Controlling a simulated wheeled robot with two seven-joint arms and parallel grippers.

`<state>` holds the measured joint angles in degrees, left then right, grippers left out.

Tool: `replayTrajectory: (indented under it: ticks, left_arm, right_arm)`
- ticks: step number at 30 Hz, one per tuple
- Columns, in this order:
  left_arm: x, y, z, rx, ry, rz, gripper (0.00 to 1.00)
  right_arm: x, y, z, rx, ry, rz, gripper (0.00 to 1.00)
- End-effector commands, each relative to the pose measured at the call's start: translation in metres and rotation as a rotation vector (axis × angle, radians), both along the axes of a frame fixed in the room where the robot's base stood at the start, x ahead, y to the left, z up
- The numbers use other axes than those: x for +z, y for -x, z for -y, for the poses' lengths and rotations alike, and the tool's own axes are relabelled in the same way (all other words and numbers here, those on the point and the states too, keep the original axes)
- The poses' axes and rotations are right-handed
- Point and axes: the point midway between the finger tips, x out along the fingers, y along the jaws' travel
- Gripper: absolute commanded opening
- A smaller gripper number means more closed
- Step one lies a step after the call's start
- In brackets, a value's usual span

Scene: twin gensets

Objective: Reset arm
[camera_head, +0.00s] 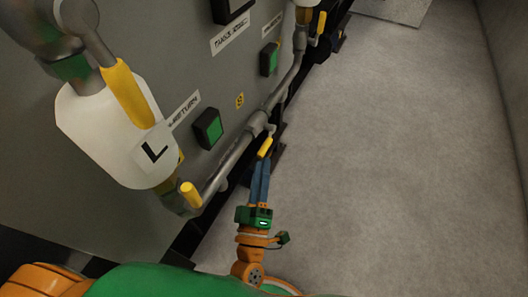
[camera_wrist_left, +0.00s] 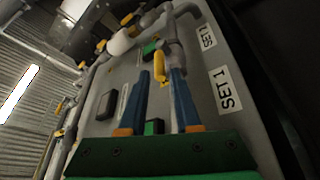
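My left gripper (camera_head: 261,165) reaches up from the bottom of the head view, beside the grey panel of the genset (camera_head: 240,75). Its two blue fingers are apart with nothing seen between them in the head view. A yellow valve handle (camera_head: 265,147) on the grey pipe is just beyond the fingertips. In the left wrist view the fingers (camera_wrist_left: 160,74) are spread, and a yellow handle (camera_wrist_left: 163,71) appears in the gap. I cannot tell if they touch it. My right gripper is in neither view.
A white cylinder marked L (camera_head: 105,135) and another yellow handle (camera_head: 190,194) stand out from the panel on the left. Grey pipe (camera_head: 235,160) runs along its lower edge. The floor (camera_head: 410,170) to the right is clear up to a wall (camera_head: 508,60).

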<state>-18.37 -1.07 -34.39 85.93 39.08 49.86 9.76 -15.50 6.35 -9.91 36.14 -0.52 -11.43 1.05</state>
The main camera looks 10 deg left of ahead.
Motion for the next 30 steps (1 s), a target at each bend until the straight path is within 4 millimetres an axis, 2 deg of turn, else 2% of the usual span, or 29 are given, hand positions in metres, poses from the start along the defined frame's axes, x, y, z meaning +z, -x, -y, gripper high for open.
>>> replayTrajectory:
  ticks: [4, 15, 17, 19, 20, 23, 24, 27, 30]
  left_arm:
    - [-0.004, 0.014, 0.001, -0.001, -0.001, -0.001, 0.32]
    - [-0.004, 0.014, 0.001, -0.001, -0.001, 0.000, 0.32]
    - [-0.009, 0.013, 0.002, -0.011, -0.022, -0.014, 0.32]
    - [-0.036, 0.012, 0.007, -0.061, -0.124, -0.082, 0.32]
    - [-0.056, 0.012, 0.010, -0.095, -0.196, -0.134, 0.32]
    - [-0.152, 0.027, 0.005, -0.245, -0.495, -0.387, 0.32]
    - [-0.191, 0.040, -0.005, -0.302, -0.605, -0.500, 0.32]
    - [-0.266, 0.081, -0.037, -0.422, -0.811, -0.754, 0.32]
    - [-0.316, 0.126, -0.072, -0.515, -0.947, -0.970, 0.32]
  right_arm:
    - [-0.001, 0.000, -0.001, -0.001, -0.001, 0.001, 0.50]
    - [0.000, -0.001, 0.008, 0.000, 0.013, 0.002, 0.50]
    - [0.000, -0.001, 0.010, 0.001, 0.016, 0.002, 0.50]
    - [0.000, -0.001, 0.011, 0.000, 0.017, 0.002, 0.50]
    - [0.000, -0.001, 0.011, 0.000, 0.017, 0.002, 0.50]
    - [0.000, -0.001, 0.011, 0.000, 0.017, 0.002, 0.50]
    - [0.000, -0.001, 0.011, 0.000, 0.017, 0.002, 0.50]
    - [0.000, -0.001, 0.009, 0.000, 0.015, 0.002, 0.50]
    - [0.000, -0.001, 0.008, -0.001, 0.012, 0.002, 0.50]
